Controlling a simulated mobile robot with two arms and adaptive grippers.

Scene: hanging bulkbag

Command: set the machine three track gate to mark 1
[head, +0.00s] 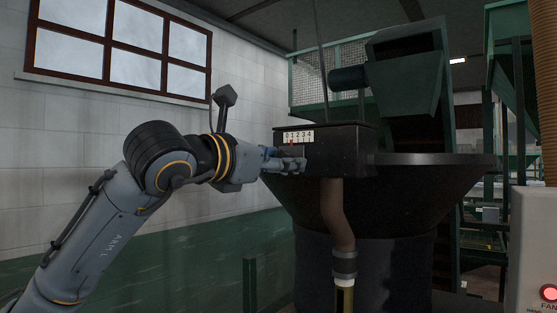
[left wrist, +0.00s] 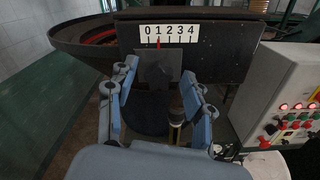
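The track gate box (head: 345,148) is dark, with a white scale (head: 298,136) marked 0 to 4 on its face. The scale also shows in the left wrist view (left wrist: 176,34). A red pointer (left wrist: 158,43) stands at or very near mark 1. Below it is a dark square plate (left wrist: 157,66), the gate's handle. My left gripper (left wrist: 158,80) is open, with one finger on each side of the plate. Whether the fingertips touch its edges is unclear. In the head view the left gripper (head: 287,164) is at the box's front left. My right gripper is not in view.
A wide dark hopper rim (head: 440,160) surrounds the box, and a brown pipe (head: 338,215) hangs below it. A pale control panel with buttons (left wrist: 285,90) stands at the right. A wall with a window (head: 120,50) is on the left.

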